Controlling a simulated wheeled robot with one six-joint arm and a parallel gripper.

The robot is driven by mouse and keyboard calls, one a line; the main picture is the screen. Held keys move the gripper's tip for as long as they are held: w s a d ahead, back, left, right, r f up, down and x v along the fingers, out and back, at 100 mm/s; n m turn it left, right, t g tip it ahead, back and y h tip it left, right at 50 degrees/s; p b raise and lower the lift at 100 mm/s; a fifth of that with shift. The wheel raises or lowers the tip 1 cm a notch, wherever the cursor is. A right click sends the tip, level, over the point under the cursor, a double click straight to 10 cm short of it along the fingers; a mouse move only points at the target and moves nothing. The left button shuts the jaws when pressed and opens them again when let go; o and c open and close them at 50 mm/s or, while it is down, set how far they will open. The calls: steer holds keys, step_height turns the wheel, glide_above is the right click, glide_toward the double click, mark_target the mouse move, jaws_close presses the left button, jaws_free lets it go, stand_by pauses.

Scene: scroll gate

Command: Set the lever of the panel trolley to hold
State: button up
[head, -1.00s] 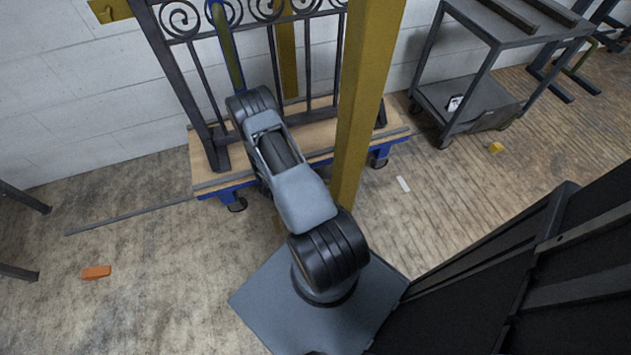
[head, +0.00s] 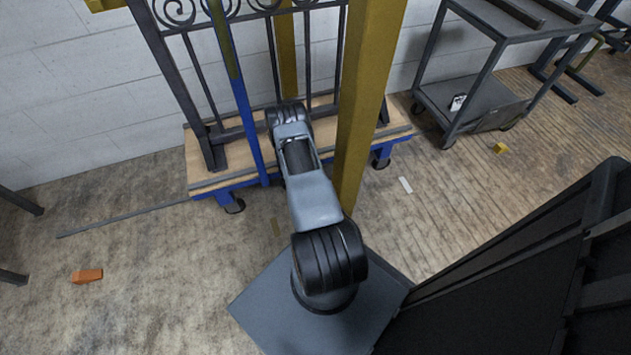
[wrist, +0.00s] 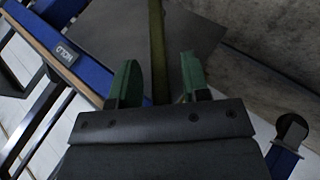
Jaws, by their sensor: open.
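The panel trolley (head: 205,187) stands by the wall, with a wooden deck, a blue frame and an iron gate panel upright on it. In the wrist view a blue edge (wrist: 85,78) carries a dark label reading HOLD (wrist: 67,51), seen upside down at left. My gripper (wrist: 161,82) is open, green fingers either side of the bar with gaps. Whether the bar is at finger depth I cannot tell. My arm hides the gripper in the head view.
A yellow post (head: 365,100) stands close right of my arm. A blue pole (head: 246,110) with an olive upper part rises left of it. A grey cart (head: 470,100) stands at right. An orange block (head: 87,276) lies on the floor at left.

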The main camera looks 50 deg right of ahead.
steer(key=shift+d+f, duration=0.3)
jaws_close()
stand_by(0.4)
